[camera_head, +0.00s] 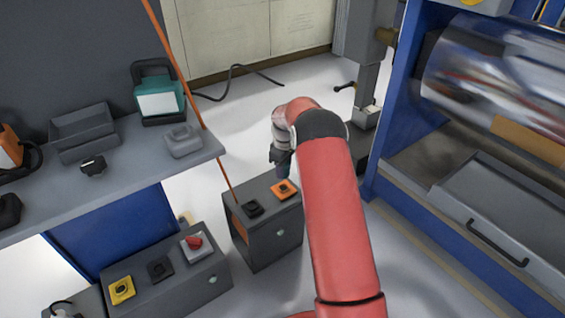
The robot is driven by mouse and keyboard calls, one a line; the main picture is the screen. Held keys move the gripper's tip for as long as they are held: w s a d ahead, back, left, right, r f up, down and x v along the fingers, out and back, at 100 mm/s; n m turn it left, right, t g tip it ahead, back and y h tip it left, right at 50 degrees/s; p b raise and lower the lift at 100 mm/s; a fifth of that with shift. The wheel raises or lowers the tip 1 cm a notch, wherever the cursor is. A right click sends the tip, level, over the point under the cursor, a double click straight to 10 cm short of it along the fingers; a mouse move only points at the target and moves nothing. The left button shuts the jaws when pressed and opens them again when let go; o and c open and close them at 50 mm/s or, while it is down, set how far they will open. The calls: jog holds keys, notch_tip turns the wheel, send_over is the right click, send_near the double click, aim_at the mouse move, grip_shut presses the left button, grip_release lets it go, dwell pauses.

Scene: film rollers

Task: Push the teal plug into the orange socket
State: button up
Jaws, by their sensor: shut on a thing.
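The orange socket (285,189) is a square orange plate with a dark centre. It sits on top of a grey box beside my red arm. My gripper (282,161) points down just above and behind the socket. It is shut on a small dark bluish piece, which I take as the teal plug (284,173). The plug's lower end is close to the socket, and I cannot tell whether they touch. The gripper is small here, and its fingers are partly hidden.
A second box (175,275) with yellow, black and red-topped fittings stands to the lower left. A shelf (110,170) with a teal case (158,100) is at left. A blue roller machine (400,120) stands at right.

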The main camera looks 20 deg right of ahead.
jog(key=shift+f, duration=2.5)
jog(key=shift+b, duration=0.5)
jog(key=shift+f+b, duration=0.5)
jog(key=shift+f, duration=0.15)
jog(key=o, duration=1.2)
jog(key=shift+c, duration=0.2)
